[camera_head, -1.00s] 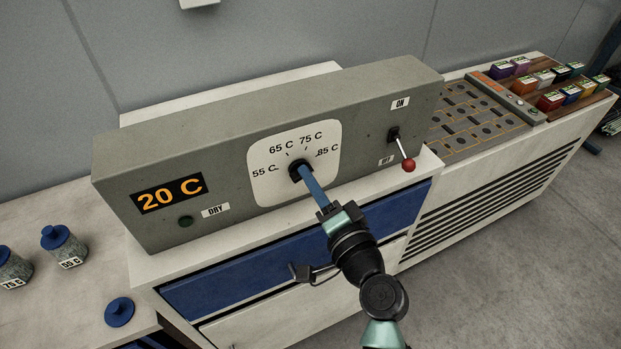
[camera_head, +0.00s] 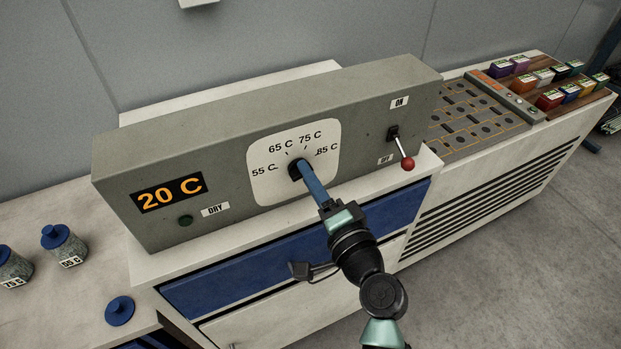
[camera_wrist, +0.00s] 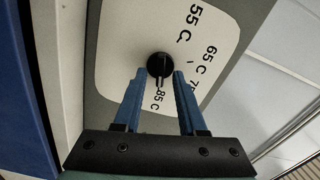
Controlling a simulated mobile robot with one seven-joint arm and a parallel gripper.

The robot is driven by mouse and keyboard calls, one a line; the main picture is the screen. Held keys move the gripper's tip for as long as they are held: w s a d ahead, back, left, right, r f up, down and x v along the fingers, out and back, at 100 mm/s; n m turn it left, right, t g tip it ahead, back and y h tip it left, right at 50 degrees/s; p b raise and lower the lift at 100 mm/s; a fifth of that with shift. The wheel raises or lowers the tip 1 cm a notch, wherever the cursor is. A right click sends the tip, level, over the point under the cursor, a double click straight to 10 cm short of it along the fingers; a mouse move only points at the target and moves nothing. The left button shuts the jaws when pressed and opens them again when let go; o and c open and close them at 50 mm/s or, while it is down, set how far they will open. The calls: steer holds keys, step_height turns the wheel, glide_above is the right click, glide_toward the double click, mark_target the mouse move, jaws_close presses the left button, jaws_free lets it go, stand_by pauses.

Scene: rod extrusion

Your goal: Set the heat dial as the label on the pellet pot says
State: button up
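The black heat dial (camera_head: 294,169) sits on a white plate (camera_head: 322,181) marked 55 C, 65 C, 75 C and 85 C. My gripper (camera_head: 302,168) is in front of it. In the wrist view, the blue fingers of my gripper (camera_wrist: 160,73) are apart, one on each side of the dial (camera_wrist: 159,63), with no clear grip. A thin bar on the dial lies towards the 85 C side in that view; its exact setting is unclear. Two pellet pots with blue lids stand at left, one labelled 75 C (camera_head: 14,266) and one 55 C (camera_head: 64,246).
The grey panel's display (camera_head: 169,192) reads 20 C, with a green DRY button (camera_head: 185,220) below. A red-knobbed lever (camera_head: 407,163) is right of the dial. A loose blue lid (camera_head: 119,311) lies on the left table. Coloured boxes (camera_head: 550,99) stand far right.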

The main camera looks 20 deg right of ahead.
steer(key=s+b, duration=0.3)
steer(key=s, duration=1)
steer(key=shift+d, duration=0.2)
steer(key=w+a+r+n+t, duration=0.1)
steer(key=w+a+r+n, duration=0.2)
steer(key=r, duration=0.4)
steer(key=w+a+r+n+t, duration=0.1)
steer(key=w+a+r+n, duration=0.25)
steer(key=r, duration=0.35)
steer(key=w+a+r+n+t, duration=0.1)
steer(key=w+a+r+n, duration=0.15)
steer(key=r, duration=0.55)
steer(key=s+a+r+n+t, duration=0.2)
steer(key=r, duration=0.5)
steer(key=s+a+r+n+t, duration=0.2)
steer(key=s+a+r, duration=0.1)
steer(key=r, duration=0.5)
steer(key=s+a+r+n+t, duration=0.1)
steer(key=s+a+r+t, duration=0.1)
steer(key=r, duration=0.5)
steer(key=shift+s+a+r+n+h, duration=0.2)
steer(key=shift+s+a+n+h, duration=0.15)
steer(key=shift+a, duration=0.4)
